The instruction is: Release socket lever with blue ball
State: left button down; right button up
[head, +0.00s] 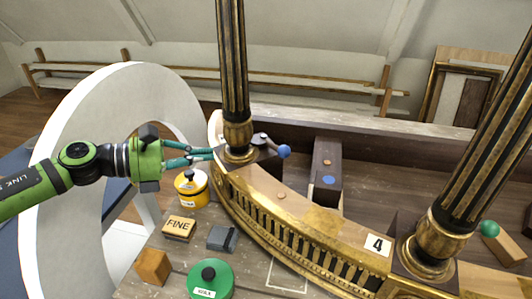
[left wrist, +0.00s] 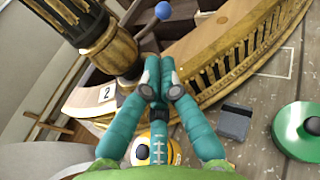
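The blue ball (head: 284,151) sits at the end of a short dark lever at the left column's socket block (head: 264,158). The ball also shows at the top of the left wrist view (left wrist: 163,11), with its rod running down to the left. The black and gold left column (head: 235,90) stands upright in that socket. My left gripper (head: 212,154) is left of the column's base, its teal fingers pointing right, apart from the ball. In the left wrist view its fingertips (left wrist: 160,68) are together, with nothing visible between them. My right gripper is not in view.
A gilt curved rail (head: 270,208) runs in front of the sockets. A right column (head: 470,195) has a green ball (head: 489,228) nearby. A yellow tin (head: 191,190), FINE block (head: 179,228), grey block (head: 222,237) and green tin (head: 211,281) stand on the bench.

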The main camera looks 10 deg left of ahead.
pick_arm(q)
jog(key=p, duration=0.8)
send_near(277, 150)
jog(key=x, duration=0.5)
jog(key=shift+s+d+r, duration=0.2)
jog(key=shift+d+r, duration=0.15)
jog(key=shift+d, duration=0.3)
jog(key=shift+w+d+f, duration=0.2)
jog(key=shift+d, duration=0.1)
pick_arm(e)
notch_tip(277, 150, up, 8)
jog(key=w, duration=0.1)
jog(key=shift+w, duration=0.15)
